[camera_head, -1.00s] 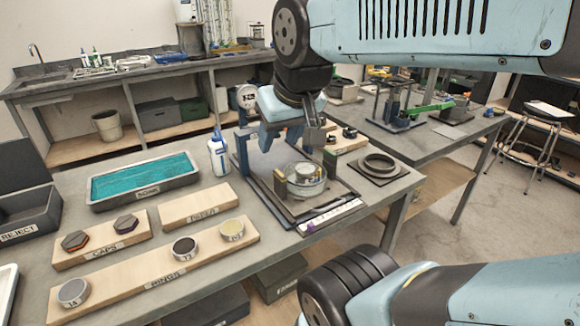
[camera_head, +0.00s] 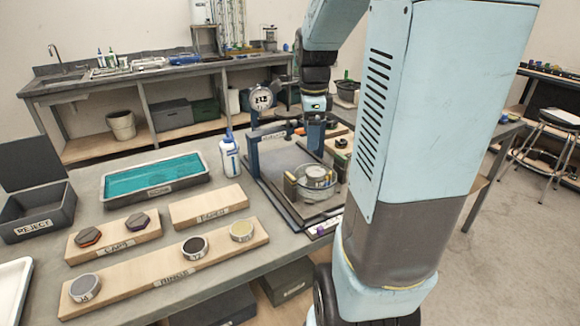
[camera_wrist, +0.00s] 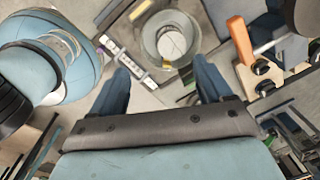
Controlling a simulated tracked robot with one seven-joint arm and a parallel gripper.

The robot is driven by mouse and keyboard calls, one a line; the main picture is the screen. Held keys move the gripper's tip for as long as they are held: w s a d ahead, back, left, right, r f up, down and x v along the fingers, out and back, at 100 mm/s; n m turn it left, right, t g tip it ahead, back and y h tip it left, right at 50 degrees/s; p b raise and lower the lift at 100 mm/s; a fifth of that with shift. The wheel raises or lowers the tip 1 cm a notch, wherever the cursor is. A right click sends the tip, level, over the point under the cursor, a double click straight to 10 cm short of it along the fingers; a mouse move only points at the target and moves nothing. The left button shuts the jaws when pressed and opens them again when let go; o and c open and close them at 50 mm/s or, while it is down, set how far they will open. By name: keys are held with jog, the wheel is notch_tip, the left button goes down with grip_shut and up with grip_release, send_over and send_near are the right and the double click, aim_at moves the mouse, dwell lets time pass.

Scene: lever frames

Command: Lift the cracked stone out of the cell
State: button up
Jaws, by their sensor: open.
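The cell, a round clear-walled cup (camera_head: 317,194), stands on the dark plate of the lever frame (camera_head: 285,166). A pale round piece (camera_head: 316,174) shows inside it; I cannot make out a crack. In the wrist view the cell (camera_wrist: 150,42) lies beyond my fingertips, with a whitish disc (camera_wrist: 172,42) inside. My gripper (camera_wrist: 163,75) is open and empty, its two blue fingers spread apart. In the head view my gripper (camera_head: 316,138) hangs above and behind the cell, pointing down, not touching it. My arm hides part of the bench to the right.
A white squeeze bottle (camera_head: 229,157) stands left of the frame. A teal-filled tray (camera_head: 150,191), a reject bin (camera_head: 38,212) and wooden boards with caps (camera_head: 112,236) and rings (camera_head: 165,272) lie farther left. An orange-handled part (camera_wrist: 240,38) is right of the cell in the wrist view.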

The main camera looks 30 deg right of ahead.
aim_at(316, 171)
jog(key=shift+w+d+f+m+g, duration=0.15)
jog(key=shift+w+d+f+m, duration=0.4)
jog(key=shift+f, duration=1.65)
jog(key=shift+w+d+f+m+g, duration=0.15)
jog(key=shift+d+f+m, duration=0.65)
jog(key=shift+f, duration=1.4)
jog(key=shift+w+d+f+m+g, duration=0.3)
jog(key=shift+f+m, duration=0.65)
jog(key=shift+f, duration=1.25)
jog(key=shift+d, duration=0.1)
jog(key=c, duration=0.7)
jog(key=shift+c, duration=0.3)
jog(key=shift+r, duration=0.7)
jog(key=shift+r, duration=2.9)
